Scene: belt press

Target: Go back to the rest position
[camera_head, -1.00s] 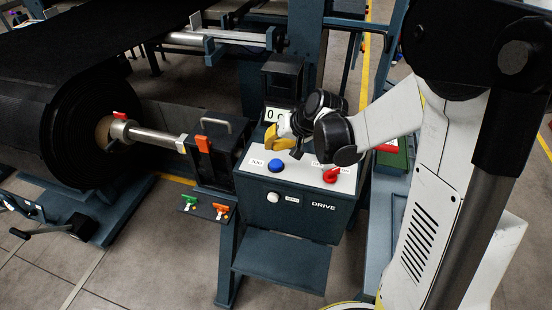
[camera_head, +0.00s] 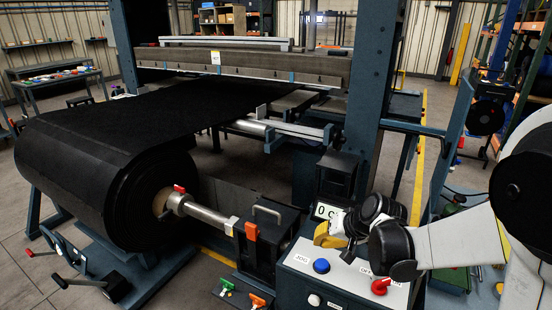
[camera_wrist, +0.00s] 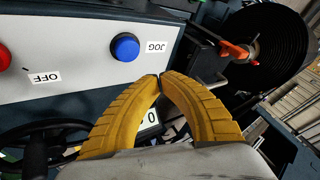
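My gripper (camera_head: 328,237) is over the back left of the drive control box (camera_head: 299,259), in front of the small display (camera_head: 326,211). In the wrist view its two yellow fingers (camera_wrist: 160,77) curve together with the tips meeting, and nothing shows between them. The blue jog button (camera_head: 321,266) is on the box top, apart from the fingers; it also shows in the wrist view (camera_wrist: 125,47). The red switch (camera_head: 380,286) sits to the right on the same panel, below my wrist.
A large black belt roll (camera_head: 125,205) stands at the left on its shaft (camera_head: 205,213). An orange-handled latch block (camera_head: 251,232) is left of the box. Green (camera_head: 227,284) and orange (camera_head: 257,301) levers sit below it. A blue upright post (camera_head: 374,90) rises behind the box.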

